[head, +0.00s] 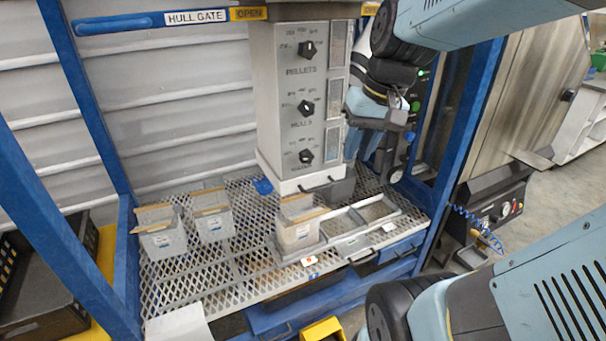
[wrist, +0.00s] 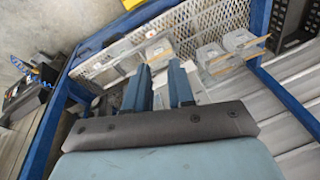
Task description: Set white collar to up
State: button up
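The white collar (head: 285,181) is a pale band around the foot of the grey hopper column (head: 276,100) in the head view. A dark handle (head: 316,186) shows on its front, and a blue tab (head: 262,186) is at its left. The collar sits low, just above the mesh deck. My gripper (head: 361,148) points down to the right of the column, close to its side. In the wrist view my gripper (wrist: 161,85) has its two blue fingers apart with nothing seen between them. I cannot clearly make out the collar there.
The column has three dials marked PELLETS, HULLS and a third. A blue frame post (head: 462,120) is at right. Dark crates are at left.

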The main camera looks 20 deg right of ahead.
jog(key=w+d+f+m+g+y, duration=0.1)
jog(key=w+f+m+g+y, duration=0.1)
jog(key=w+f+g+y, duration=0.25)
jog(key=m+t+y, duration=0.4)
jog(key=m+y, duration=0.1)
jog(key=y, duration=0.4)
send_near(326, 187)
jog(key=x, duration=1.1)
jog(key=shift+w+a, duration=0.1)
jog(key=shift+a, duration=0.25)
jog(key=shift+c, duration=0.2)
grip_shut()
